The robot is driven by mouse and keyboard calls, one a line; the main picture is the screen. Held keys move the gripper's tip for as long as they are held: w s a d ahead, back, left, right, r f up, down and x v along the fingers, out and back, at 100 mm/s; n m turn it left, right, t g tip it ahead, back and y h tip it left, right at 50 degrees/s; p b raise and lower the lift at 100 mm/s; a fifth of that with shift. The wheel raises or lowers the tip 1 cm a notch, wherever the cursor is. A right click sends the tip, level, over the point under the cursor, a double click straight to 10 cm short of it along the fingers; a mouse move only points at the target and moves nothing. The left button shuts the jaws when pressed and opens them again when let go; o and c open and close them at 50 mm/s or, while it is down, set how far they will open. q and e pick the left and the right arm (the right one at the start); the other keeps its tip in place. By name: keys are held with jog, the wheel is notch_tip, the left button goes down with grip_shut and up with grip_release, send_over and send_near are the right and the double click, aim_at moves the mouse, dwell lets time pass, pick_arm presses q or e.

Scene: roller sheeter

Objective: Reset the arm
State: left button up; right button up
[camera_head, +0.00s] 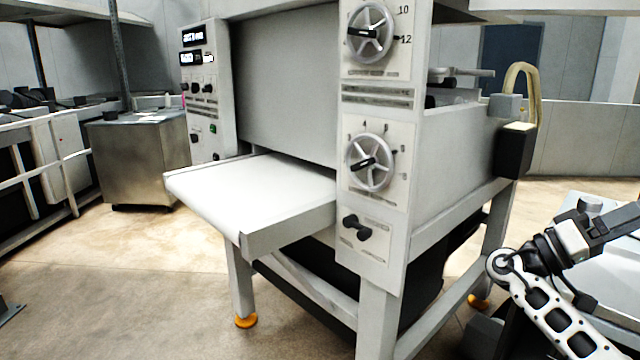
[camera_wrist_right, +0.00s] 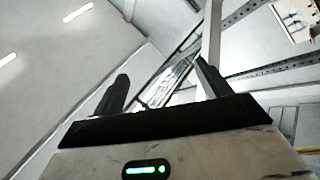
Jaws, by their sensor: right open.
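My right arm shows at the lower right of the head view, its pale link with dark cut-outs rising to a bent joint. From there the dark wrist points right, toward the picture edge, to the right of the sheeter and apart from it. In the right wrist view my right gripper (camera_wrist_right: 163,82) is open, with its two dark fingers apart and nothing between them. That view looks up past the fingers at pale ceiling or wall and metal beams. My left arm and gripper are not in view. The roller sheeter (camera_head: 285,85) stands upright in the middle of the head view.
The sheeter's flat white infeed table (camera_head: 255,190) juts out toward the left front. Two handwheels (camera_head: 370,162) and a dark knob (camera_head: 356,228) sit on its front post. A metal cabinet (camera_head: 140,165) stands at the back left.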

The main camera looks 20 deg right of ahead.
jog(key=w+d+f+n+t+h, duration=0.1)
jog(key=w+d+f+n+t, duration=0.4)
jog(key=n+t, duration=0.45)
jog(key=w+d+f+n+t, duration=0.2)
jog(key=w+d+n+t, duration=0.35)
jog(key=n+t, duration=0.4)
jog(key=w+a+f+n+t+y, duration=0.2)
jog(key=w+a+f+t+y, duration=0.2)
jog(key=w+a+t+y, duration=0.25)
jog(key=w+a+f+n+t+y, duration=0.2)
jog(key=w+a+f+t+y, duration=0.35)
jog(key=w+y, duration=0.25)
jog(key=s+a+f+g+y, duration=0.1)
jog(key=s+a+f+y, duration=0.3)
jog(key=a+f, duration=0.6)
jog(key=s+a+f+g+y, duration=0.15)
jog(key=s+a+f, duration=0.35)
jog(key=a+f, duration=0.5)
jog(key=s+a+f+m+g+y, duration=0.1)
jog(key=s+a+f+y, duration=0.1)
jog(key=s+a, duration=0.6)
jog(key=s+a+f+m+y, duration=0.1)
jog(key=s+a+m, duration=0.1)
jog(key=s+a, duration=0.7)
jog(key=a, duration=0.3)
jog(key=shift+s+a+f+g+y, duration=0.2)
jog(key=shift+a+f+g+y, duration=0.15)
jog(key=shift+a+y, duration=0.05)
